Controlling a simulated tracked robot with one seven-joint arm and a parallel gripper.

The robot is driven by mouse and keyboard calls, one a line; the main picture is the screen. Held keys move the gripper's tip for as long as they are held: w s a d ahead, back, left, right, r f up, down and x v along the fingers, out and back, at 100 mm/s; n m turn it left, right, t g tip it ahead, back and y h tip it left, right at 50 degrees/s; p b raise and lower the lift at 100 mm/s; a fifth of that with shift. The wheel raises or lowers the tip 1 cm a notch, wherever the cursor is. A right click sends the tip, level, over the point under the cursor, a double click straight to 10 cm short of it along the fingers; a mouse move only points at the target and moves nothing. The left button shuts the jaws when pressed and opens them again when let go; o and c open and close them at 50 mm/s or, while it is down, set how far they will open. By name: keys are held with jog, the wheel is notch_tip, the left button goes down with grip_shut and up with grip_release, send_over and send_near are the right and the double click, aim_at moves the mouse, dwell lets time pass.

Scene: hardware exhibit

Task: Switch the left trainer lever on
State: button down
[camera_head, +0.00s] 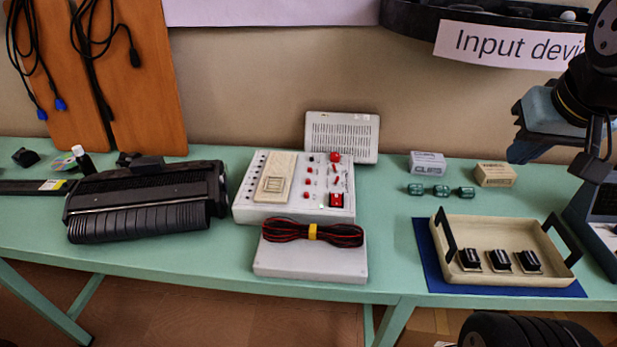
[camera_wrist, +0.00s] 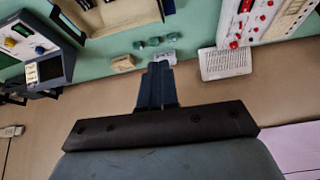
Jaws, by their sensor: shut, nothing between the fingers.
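The trainer is a white box (camera_head: 238,212) in the middle of the table in the head view, with a beige panel on its left and small red parts on its right. A red block (camera_head: 336,200) sits near its front right; the levers are too small to tell apart or to read their position. The trainer also shows at the upper right of the wrist view (camera_wrist: 283,22), turned over. My gripper (camera_head: 521,153) is up at the right, above the small boxes and well away from the trainer. In the wrist view my gripper (camera_wrist: 158,68) has its fingers together and empty.
A white case (camera_head: 310,262) with a red-black cable bundle (camera_head: 312,234) lies before the trainer, and a vented grey unit (camera_head: 342,130) leans behind it. A black printer-like device (camera_head: 145,205) stands left. A beige tray (camera_head: 497,284) holds black parts at right. Bare table lies between trainer and tray.

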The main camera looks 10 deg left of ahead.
jog(key=w+a+f+m+g+y, duration=0.75)
jog(key=w+a+f, duration=0.25)
jog(key=w+f, duration=0.3)
jog(key=m+y, duration=0.6)
jog(key=m, duration=0.4)
send_near(337, 182)
jog(key=shift+t, duration=0.45)
jog(key=v, duration=0.4)
jog(key=shift+d+r, duration=0.1)
jog(key=shift+r, duration=0.05)
jog(key=shift+s, duration=0.1)
jog(key=x, duration=1)
jog(key=shift+d+h, duration=0.15)
jog(key=shift+h, duration=0.1)
